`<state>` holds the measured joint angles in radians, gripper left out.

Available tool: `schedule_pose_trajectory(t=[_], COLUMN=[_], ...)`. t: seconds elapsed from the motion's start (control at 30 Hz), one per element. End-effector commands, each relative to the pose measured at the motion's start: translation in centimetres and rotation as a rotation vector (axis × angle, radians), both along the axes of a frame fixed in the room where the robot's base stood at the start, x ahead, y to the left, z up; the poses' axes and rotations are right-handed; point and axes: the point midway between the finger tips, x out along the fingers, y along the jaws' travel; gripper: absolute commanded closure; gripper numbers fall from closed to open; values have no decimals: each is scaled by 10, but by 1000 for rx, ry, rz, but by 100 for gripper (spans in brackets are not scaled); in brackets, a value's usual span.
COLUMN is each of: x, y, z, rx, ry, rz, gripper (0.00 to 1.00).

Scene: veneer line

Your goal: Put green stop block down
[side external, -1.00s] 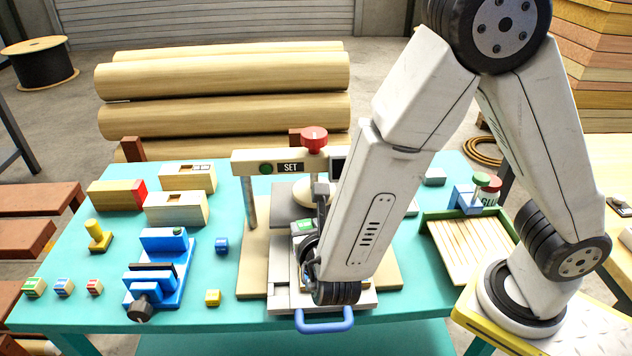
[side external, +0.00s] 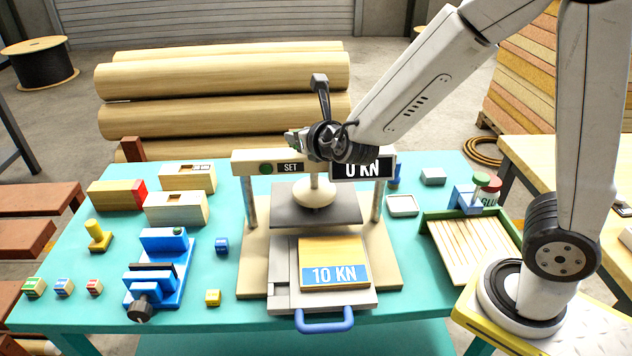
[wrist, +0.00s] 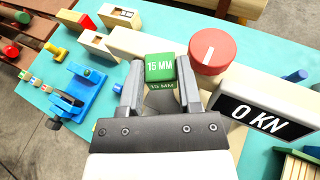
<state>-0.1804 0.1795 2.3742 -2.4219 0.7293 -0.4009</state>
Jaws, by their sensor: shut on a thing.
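The green stop block (wrist: 160,67), marked 15 MM, sits between my fingertips in the wrist view. My gripper (wrist: 160,85) is shut on it. In the side external view my gripper (side external: 300,141) is above the press beam (side external: 245,163), near its middle. The block cannot be made out clearly there. The wrist view shows a red knob (wrist: 212,50) just right of the block; my gripper hides it in the side external view.
The press display (side external: 362,168) reads 0 KN. Below the beam, a tray (side external: 281,272) with a blue handle bears a wooden block (side external: 330,250) labelled 10 KN. A blue vise (side external: 160,268) stands left, a green-edged slatted tray (side external: 468,248) right. Several small blocks lie on the teal table.

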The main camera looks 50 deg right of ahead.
Motion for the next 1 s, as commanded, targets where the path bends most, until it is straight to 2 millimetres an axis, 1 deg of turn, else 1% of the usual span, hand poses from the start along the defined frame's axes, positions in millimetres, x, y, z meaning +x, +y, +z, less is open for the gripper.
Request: schedule_pose_trajectory(t=[0.1, 0.27, 0.37, 0.53, 0.67, 0.77, 1.0], x=[1, 1, 2, 2, 3, 2, -6], y=[-3, -3, -1, 8, 23, 38, 79], z=[4, 4, 1, -9, -24, -39, -81], rx=[1, 0, 0, -1, -2, -4, -9], ry=[-1, -1, 0, 3, 8, 10, 11], rz=[5, 7, 9, 24, 45, 69, 140], gripper=[100, 100, 100, 100, 100, 100, 100])
